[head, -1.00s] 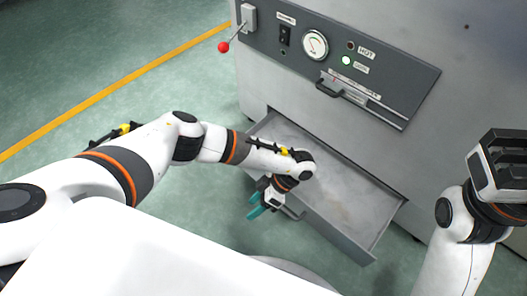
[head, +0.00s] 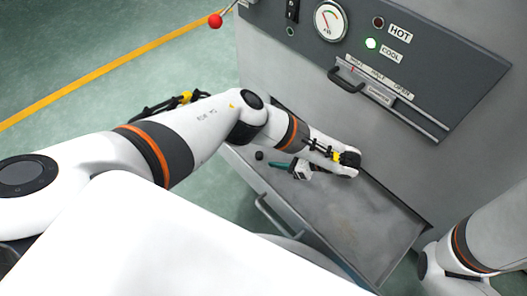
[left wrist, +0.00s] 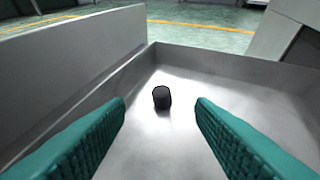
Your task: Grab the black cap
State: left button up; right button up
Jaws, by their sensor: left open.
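The black cap (head: 259,155) is a small dark cylinder lying in the left end of the open drawer. In the left wrist view the cap (left wrist: 162,97) stands on the drawer floor, ahead of and between the two teal fingers. My left gripper (head: 279,166) is inside the drawer, just right of the cap. In the left wrist view its fingers (left wrist: 160,135) are spread wide with nothing between them. The cap is not touched. My right arm shows at the lower right of the head view, but its gripper is out of the picture.
The metal drawer (head: 385,228) is pulled out of a grey machine (head: 420,165), with a handle (head: 272,215) on its front. Drawer walls surround the cap. A red-knobbed lever (head: 215,20) stands left.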

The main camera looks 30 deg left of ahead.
aim_at(262, 155)
pick_arm(q)
jog(key=b+x, duration=0.2)
jog(key=x, duration=0.1)
jog(key=b+x, duration=0.2)
jog(key=x, duration=0.1)
jog(key=shift+w+a+f, duration=0.1)
jog(key=shift+w+f, duration=0.05)
jog(key=shift+f, duration=0.25)
jog(key=shift+a, duration=0.3)
jog(key=c, duration=1.1)
